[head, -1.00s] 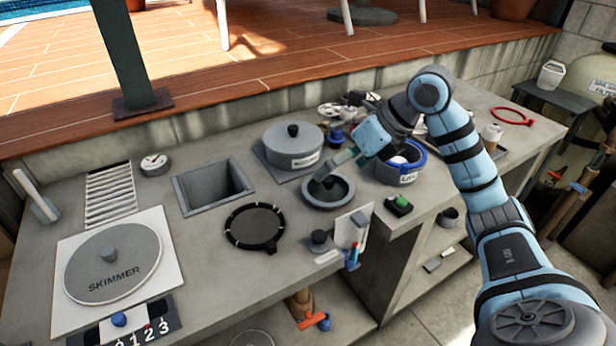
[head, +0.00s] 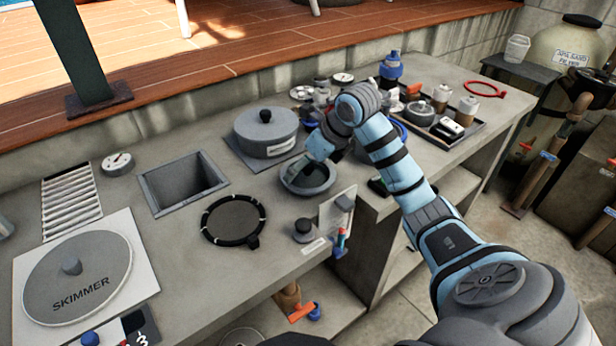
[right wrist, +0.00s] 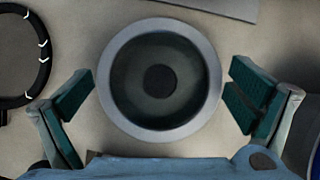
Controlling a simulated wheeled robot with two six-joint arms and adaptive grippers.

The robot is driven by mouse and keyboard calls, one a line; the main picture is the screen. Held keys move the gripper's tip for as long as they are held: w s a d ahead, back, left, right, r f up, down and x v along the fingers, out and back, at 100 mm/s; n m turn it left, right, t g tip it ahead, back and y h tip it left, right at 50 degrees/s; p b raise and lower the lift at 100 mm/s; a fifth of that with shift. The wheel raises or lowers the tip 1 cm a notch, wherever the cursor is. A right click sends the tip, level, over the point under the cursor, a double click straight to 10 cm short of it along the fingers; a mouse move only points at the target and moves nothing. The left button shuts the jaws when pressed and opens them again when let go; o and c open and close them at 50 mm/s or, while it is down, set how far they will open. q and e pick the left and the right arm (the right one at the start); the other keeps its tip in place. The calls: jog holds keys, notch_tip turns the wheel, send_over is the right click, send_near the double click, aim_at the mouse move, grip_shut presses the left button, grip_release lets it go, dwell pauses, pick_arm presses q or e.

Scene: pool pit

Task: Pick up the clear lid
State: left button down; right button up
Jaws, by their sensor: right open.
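A round grey-rimmed piece (head: 307,180) with a dark, glassy-looking middle sits on the grey counter; I take it for the clear lid, though I cannot tell the lid from what is under it. In the right wrist view its grey ring (right wrist: 103,85) fills the centre, with a dark round spot in the middle. My right gripper (right wrist: 160,93) is open above it, one teal finger pad on each side of the ring, with nothing between them but the ring below. In the head view the gripper (head: 318,150) partly covers its far side. My left gripper is out of view.
A lidded grey pot (head: 266,133) stands behind left. A black ring (head: 234,221) lies left, beside a square opening (head: 183,184). A small upright panel (head: 338,205) and a black knob (head: 303,229) are in front. A tray of jars (head: 481,133) is at right.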

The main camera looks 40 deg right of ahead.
jog(key=c, duration=1.2)
jog(key=shift+s+a, duration=0.25)
jog(key=shift+a, duration=0.05)
jog(key=c, duration=1.1)
